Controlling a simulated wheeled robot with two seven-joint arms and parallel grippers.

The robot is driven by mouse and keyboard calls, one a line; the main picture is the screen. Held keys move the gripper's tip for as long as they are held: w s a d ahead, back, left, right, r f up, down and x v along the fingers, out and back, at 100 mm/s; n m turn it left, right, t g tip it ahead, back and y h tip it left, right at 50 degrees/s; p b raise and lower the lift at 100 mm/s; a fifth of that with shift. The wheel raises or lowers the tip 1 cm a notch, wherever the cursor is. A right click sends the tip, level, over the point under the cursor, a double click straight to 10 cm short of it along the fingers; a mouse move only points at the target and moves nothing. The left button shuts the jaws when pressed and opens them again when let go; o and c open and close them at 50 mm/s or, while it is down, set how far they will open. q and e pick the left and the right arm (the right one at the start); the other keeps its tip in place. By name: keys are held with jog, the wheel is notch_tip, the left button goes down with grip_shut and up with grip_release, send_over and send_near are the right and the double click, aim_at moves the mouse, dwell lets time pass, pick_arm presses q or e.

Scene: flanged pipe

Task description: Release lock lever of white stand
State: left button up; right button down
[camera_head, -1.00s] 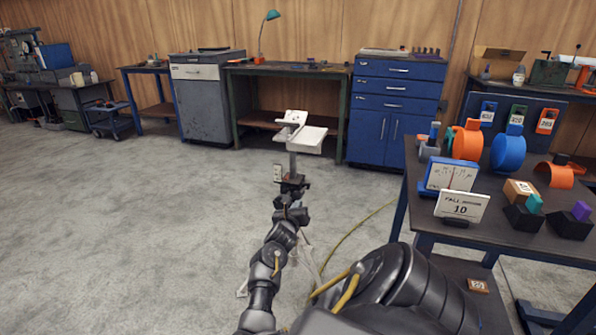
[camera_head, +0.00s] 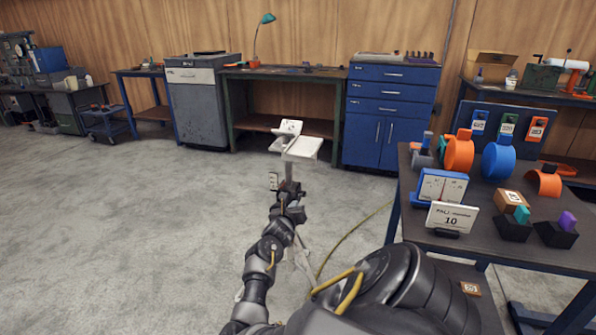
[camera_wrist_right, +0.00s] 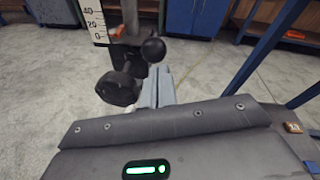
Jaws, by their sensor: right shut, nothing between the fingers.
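The white stand (camera_head: 303,148) stands on the floor ahead of me, with a white tray-like top. My right gripper (camera_wrist_right: 158,88) is shut and empty, low at the stand's post. The head view shows my right arm reaching to the post, where the gripper (camera_head: 289,188) is small and dark. In the right wrist view, a black ball-ended lever (camera_wrist_right: 153,50) and a dark knob (camera_wrist_right: 118,88) sit on the post just beyond and left of the fingertips. I cannot tell whether the fingers touch the lever. My left gripper is out of view.
A dark table (camera_head: 409,212) with orange and blue rings and a sign reading 10 stands close on the right. A blue cabinet (camera_head: 376,139) and a workbench (camera_head: 231,75) line the back wall. The floor left of the stand is clear.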

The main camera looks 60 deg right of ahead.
jog(key=shift+w+d+r, duration=0.15)
jog(key=shift+d+r, duration=0.05)
jog(key=shift+r, duration=0.35)
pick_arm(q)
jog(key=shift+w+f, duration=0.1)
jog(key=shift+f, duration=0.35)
pick_arm(e)
jog(key=f+v, duration=0.1)
jog(key=v, duration=0.6)
jog(key=shift+a, duration=0.4)
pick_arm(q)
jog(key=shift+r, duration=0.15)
